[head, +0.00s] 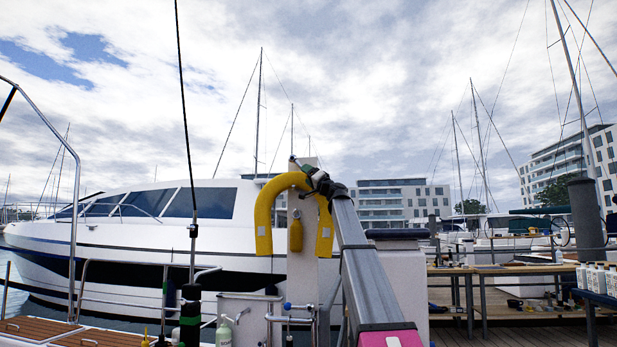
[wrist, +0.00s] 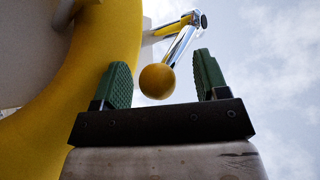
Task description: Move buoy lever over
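The buoy is a yellow horseshoe (head: 265,222) on a white post in the head view; it fills the left of the wrist view (wrist: 60,130). The lever (wrist: 181,45) is a shiny metal rod with a yellow ball knob (wrist: 157,81), joined to a pivot at its upper end. My gripper (wrist: 160,68) has green ridged fingers. It is open, with the knob appearing between the fingers and a gap on each side. In the head view my gripper (head: 305,167) is at the top of the buoy. The lever is hard to make out there.
A yellow float (head: 296,235) hangs inside the horseshoe. Metal rails (head: 75,230) and a black-based pole (head: 190,310) stand at left. A white motor yacht (head: 140,235) lies behind. Tables (head: 500,270) and bottles (head: 597,277) are at right. Open sky is above the buoy.

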